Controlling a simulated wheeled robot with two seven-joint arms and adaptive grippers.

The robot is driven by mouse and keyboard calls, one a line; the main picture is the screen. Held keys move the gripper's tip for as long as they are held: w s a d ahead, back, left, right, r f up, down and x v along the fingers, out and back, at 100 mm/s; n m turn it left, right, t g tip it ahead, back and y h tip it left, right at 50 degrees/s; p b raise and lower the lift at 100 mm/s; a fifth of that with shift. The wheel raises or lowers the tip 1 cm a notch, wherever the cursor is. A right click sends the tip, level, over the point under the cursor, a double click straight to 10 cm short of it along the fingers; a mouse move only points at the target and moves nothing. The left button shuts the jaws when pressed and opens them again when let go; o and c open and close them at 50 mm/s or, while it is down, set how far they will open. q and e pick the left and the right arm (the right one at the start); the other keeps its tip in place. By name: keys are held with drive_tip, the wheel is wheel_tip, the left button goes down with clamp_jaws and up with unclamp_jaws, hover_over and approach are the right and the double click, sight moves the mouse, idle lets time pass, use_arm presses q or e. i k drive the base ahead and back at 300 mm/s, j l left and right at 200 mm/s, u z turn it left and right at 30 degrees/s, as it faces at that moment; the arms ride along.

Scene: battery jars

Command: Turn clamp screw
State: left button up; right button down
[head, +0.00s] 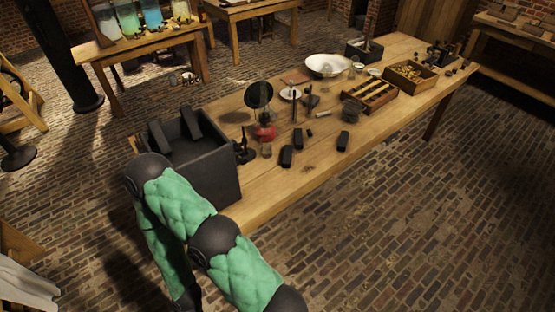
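Several glass jars (152,13) with pale, green and blue liquid stand on a wooden table at the upper left. Their tops are cut off by the picture's edge. I cannot make out a clamp screw on them; it is too small or out of view. A small dark device (438,54) stands at the far end of the long workbench, too small to tell its parts. One of my arms, in green padding, rises at the lower left beside a dark box. Neither of my grippers shows.
The long workbench (262,202) carries a dark open box (213,180), a red lamp (265,132), black blocks (343,140), a white bowl (327,65), a slotted wooden tray (370,97) and a wooden box of brass-coloured pieces (410,75). The brick floor (420,200) at right is clear.

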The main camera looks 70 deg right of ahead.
sight(243, 161)
drive_tip(key=z, duration=2)
drive_tip(key=l+u, duration=0.25)
drive_tip(key=u, duration=0.2)
drive_tip(key=l+u, duration=0.3)
drive_tip(key=u, duration=0.2)
drive_tip(key=l+u, duration=0.25)
drive_tip(key=u, duration=0.2)
